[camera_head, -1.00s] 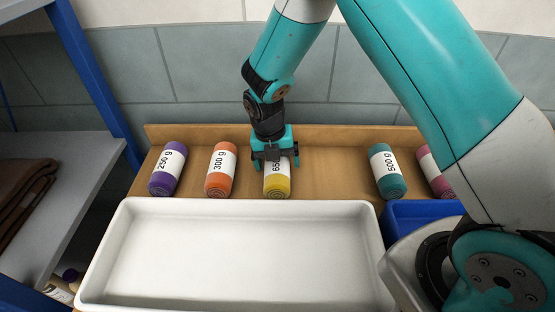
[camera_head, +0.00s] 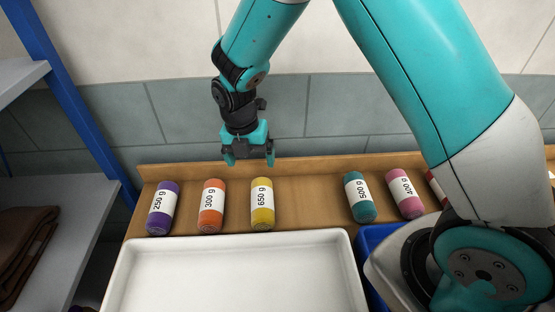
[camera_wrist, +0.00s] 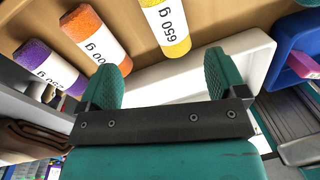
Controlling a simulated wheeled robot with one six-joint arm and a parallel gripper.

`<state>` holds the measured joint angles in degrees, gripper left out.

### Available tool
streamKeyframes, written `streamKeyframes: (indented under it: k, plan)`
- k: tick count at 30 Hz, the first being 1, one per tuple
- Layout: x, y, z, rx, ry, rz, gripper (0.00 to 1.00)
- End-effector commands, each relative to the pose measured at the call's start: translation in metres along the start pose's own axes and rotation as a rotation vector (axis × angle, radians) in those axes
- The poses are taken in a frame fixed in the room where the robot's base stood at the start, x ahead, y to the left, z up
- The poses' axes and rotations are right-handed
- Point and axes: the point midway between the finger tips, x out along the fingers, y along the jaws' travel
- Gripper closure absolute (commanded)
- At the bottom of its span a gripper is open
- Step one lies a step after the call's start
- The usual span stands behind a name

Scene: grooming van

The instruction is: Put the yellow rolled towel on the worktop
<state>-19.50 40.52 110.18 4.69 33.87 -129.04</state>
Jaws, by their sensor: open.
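The yellow rolled towel (camera_head: 262,205), with a white band reading 650 g, lies on the wooden worktop (camera_head: 308,206) behind the white tray. It also shows at the top of the wrist view (camera_wrist: 167,28), beyond the fingertips. My gripper (camera_head: 248,161) is open and empty. In the head view it is raised behind and slightly left of the yellow towel, apart from it. In the wrist view my gripper (camera_wrist: 168,80) has nothing between its fingers.
A purple roll (camera_head: 162,208) and an orange roll (camera_head: 211,207) lie left of the yellow one. Teal (camera_head: 360,197) and pink (camera_head: 405,193) rolls lie to the right. The white tray (camera_head: 235,240) is empty where visible. A blue bin (camera_head: 371,240) and a grey shelf (camera_head: 60,225) flank it.

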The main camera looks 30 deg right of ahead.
Motion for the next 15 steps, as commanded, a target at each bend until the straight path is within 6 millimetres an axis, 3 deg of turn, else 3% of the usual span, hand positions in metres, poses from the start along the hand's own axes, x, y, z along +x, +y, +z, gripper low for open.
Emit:
streamKeyframes:
  k: [1,6,12,15]
  plan:
    - [-0.023,-0.004,-0.008,0.111,0.01,0.035,0.1]
    - [-0.096,-0.032,-0.054,0.634,0.115,0.133,0.1]
    - [-0.158,-0.078,-0.122,1.232,0.298,0.167,0.1]
    - [-0.175,-0.1,-0.155,1.485,0.389,0.148,0.1]
